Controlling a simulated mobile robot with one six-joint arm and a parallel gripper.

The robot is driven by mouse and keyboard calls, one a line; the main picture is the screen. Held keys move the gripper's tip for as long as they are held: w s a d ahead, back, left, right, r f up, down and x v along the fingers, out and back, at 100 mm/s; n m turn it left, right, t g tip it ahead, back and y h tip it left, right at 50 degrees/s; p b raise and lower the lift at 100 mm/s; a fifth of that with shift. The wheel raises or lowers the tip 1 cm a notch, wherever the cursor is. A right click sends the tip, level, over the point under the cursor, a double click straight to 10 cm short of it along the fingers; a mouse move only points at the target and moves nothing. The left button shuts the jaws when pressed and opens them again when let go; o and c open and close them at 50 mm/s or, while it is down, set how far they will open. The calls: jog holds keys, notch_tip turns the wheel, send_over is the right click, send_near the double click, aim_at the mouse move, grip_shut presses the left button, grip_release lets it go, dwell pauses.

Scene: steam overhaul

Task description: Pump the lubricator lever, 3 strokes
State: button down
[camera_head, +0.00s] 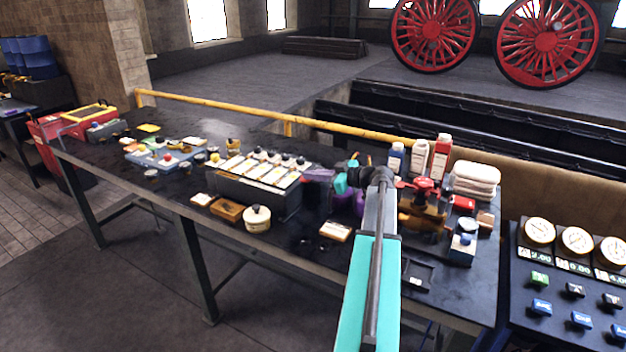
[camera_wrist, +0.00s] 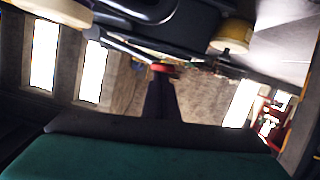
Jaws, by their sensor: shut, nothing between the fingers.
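A long dark box (camera_head: 262,197) with a row of pale panels and black knobs on top stands mid-bench; it looks like the lubricator. I cannot make out its lever for certain. My gripper (camera_head: 308,174) is shut and empty at the right end of this box; I cannot tell whether it touches it. My arm hides part of the bench behind it. In the wrist view the picture is strongly tilted, with my dark finger (camera_wrist: 161,101) pointing toward a small red thing (camera_wrist: 166,69) and a dark body (camera_wrist: 190,30) close above.
A lidded cream pot (camera_head: 257,219) and small wooden blocks (camera_head: 228,211) sit in front of the box. Bottles (camera_head: 418,160), folded cloths (camera_head: 475,180) and a red-handled fixture (camera_head: 425,205) crowd the right. A gauge panel (camera_head: 568,270) stands at far right. A yellow rail (camera_head: 230,106) runs behind.

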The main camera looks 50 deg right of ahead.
jog(key=shift+a+f+n+h+b, duration=0.15)
jog(key=shift+f+n+b, duration=0.25)
jog(key=shift+b, duration=0.85)
jog(key=shift+a+f+n+h+b, duration=0.15)
jog(key=shift+f+b, duration=0.3)
jog(key=shift+b, duration=0.8)
jog(key=shift+r, duration=0.15)
jog(key=s+r+b, duration=0.2)
jog(key=s+r, duration=0.4)
jog(key=s, duration=0.4)
jog(key=shift+d+b, duration=0.4)
jog(key=shift+d, duration=0.05)
jog(key=shift+r, duration=0.1)
jog(key=shift+r, duration=0.1)
